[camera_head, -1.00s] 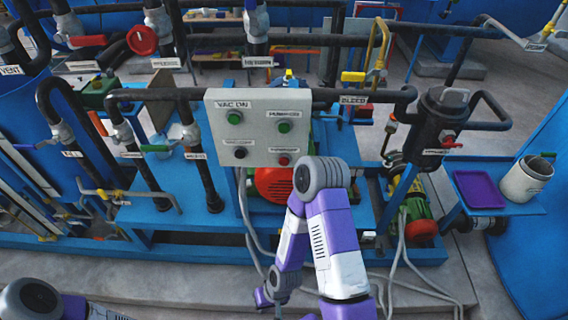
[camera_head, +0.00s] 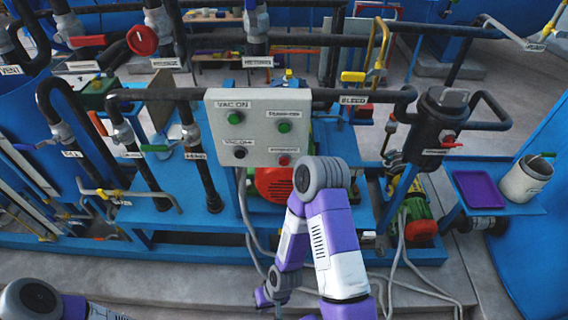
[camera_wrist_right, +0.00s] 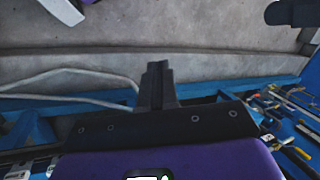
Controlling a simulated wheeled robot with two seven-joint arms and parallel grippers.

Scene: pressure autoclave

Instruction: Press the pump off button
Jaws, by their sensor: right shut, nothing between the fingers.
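The grey control box (camera_head: 222,128) stands on the pipe rig at the centre of the head view. It has two green buttons on top, a black one at lower left and a red one at lower right. The red button (camera_head: 284,160) fits the pump off button; its label is too blurred to read surely. My right arm's elbow is just below and right of it. My right gripper (camera_head: 264,298) hangs low, well below the box and away from it. In the right wrist view its fingers (camera_wrist_right: 156,75) are shut and empty, over bare floor. My left gripper is out of view.
Black pipes and valve handles flank the box. A red motor (camera_head: 272,184) sits below it, partly behind my right arm. Grey cables (camera_head: 395,262) hang at the front. A purple tray (camera_head: 478,190) and a white bucket (camera_head: 524,180) stand on a side shelf at right.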

